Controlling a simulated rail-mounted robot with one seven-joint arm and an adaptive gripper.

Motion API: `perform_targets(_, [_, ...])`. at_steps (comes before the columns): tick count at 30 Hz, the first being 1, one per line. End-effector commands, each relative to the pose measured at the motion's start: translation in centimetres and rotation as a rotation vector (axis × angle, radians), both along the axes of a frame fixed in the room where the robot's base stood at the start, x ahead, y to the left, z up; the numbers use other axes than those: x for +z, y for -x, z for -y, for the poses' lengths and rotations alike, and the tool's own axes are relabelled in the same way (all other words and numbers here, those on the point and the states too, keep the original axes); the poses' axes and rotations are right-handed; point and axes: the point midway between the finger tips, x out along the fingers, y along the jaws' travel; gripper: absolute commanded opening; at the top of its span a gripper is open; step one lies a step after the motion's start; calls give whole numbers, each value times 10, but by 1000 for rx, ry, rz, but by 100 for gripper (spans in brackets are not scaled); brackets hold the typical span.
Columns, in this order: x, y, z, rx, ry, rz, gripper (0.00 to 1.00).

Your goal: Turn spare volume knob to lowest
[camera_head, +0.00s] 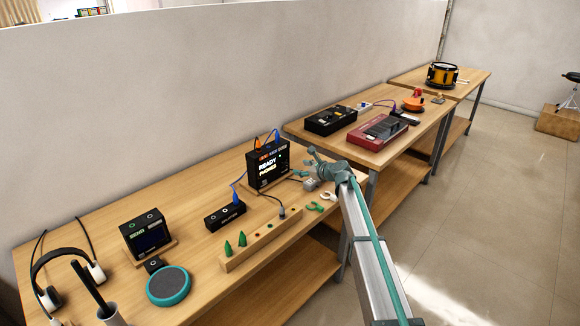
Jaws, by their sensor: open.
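My gripper (308,163) is open and empty at the end of my arm. It hangs over the right end of the near table, just right of a black display box (268,164) with lit "READY" lettering. I cannot pick out for certain which part is the spare volume knob. A small black box (153,265) with something small on top sits beside a round mesh pad (168,286) with a teal rim. Another black box with a dark screen (146,236) stands behind them. My gripper is far to the right of these.
A low black box (225,215) with a blue plug and a wooden strip (262,239) with green cones stand mid-table. Headphones (68,270) and a cup (110,315) are at the near left. Red (377,131) and black devices and a drum (442,75) are on farther tables.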

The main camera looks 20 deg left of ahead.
Motion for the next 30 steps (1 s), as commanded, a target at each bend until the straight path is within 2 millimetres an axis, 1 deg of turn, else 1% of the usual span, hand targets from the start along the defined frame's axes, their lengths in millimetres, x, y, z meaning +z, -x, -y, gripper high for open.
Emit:
perform_targets(1, [-2, -5, -8, 2, 0, -1, 51])
perform_targets(9, [-18, -26, -46, 1, 1, 0, 51])
perform_targets(12, [-24, -32, -59, 1, 2, 1, 51])
perform_targets(15, [-28, -37, -67, 1, 1, 2, 51])
perform_targets(19, [-31, -39, -73, 0, 1, 3, 51])
perform_targets(26, [-32, -39, -73, 0, 1, 3, 51])
perform_targets(27, [-32, -39, -73, 0, 1, 3, 50])
perform_targets(29, [-32, -39, -73, 0, 1, 3, 40])
perform_targets(30, [-32, -39, -73, 0, 1, 3, 33])
